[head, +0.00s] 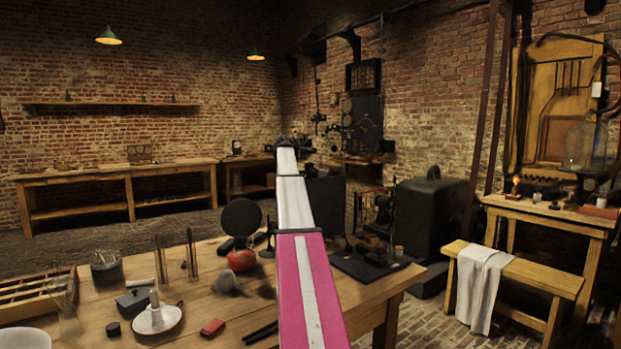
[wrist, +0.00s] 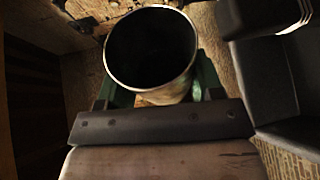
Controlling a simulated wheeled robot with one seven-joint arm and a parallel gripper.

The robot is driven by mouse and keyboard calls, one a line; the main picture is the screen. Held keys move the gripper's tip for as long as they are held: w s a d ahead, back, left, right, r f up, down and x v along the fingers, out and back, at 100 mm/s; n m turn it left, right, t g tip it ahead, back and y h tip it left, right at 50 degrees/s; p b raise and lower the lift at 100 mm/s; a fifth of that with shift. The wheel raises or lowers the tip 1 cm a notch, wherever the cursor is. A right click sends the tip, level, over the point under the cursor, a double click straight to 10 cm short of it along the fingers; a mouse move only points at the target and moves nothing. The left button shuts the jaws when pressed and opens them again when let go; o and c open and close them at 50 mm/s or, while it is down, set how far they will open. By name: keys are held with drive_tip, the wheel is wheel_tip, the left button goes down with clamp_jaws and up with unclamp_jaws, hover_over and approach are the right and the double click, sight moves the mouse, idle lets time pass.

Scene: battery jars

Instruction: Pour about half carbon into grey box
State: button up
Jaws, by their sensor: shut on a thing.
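My gripper (wrist: 157,88) is shut on a round, pale-rimmed pot (wrist: 150,97), with a green finger at each side. The pot's mouth faces the wrist camera. Its inside is very dark, so I cannot tell how much carbon is in it. In the head view my arm reaches away over the table, and the gripper and pot cannot be made out at its far end. A small dark grey box (head: 133,302) lies on the table at the left. I cannot tell whether it is the grey box of the task.
The wooden table (head: 200,262) carries a candle holder (head: 157,317), a red block (head: 212,327), a red round object (head: 241,260) and a dark tray (head: 372,266). In the wrist view, large dark grey shapes (wrist: 287,80) stand at the right, close to the pot.

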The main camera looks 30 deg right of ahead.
drive_tip(key=shift+s+f+m+t+p, duration=0.15)
drive_tip(key=shift+f+m+t+p, duration=0.15)
drive_tip(key=shift+m, duration=0.2)
idle(1.3)
drive_tip(key=shift+s+d+r+m+h, duration=0.1)
drive_tip(key=shift+s+r+m+h, duration=0.25)
drive_tip(key=shift+m, duration=0.35)
idle(1.7)
drive_tip(key=shift+s+r+m+t+p, duration=0.25)
drive_tip(key=shift+r+m+t, duration=0.25)
drive_tip(key=shift+r+m, duration=0.35)
idle(1.7)
drive_tip(key=shift+s+d+r+m+h, duration=0.1)
drive_tip(key=shift+r+m+h, duration=0.05)
drive_tip(key=shift+m+h, duration=0.2)
idle(0.9)
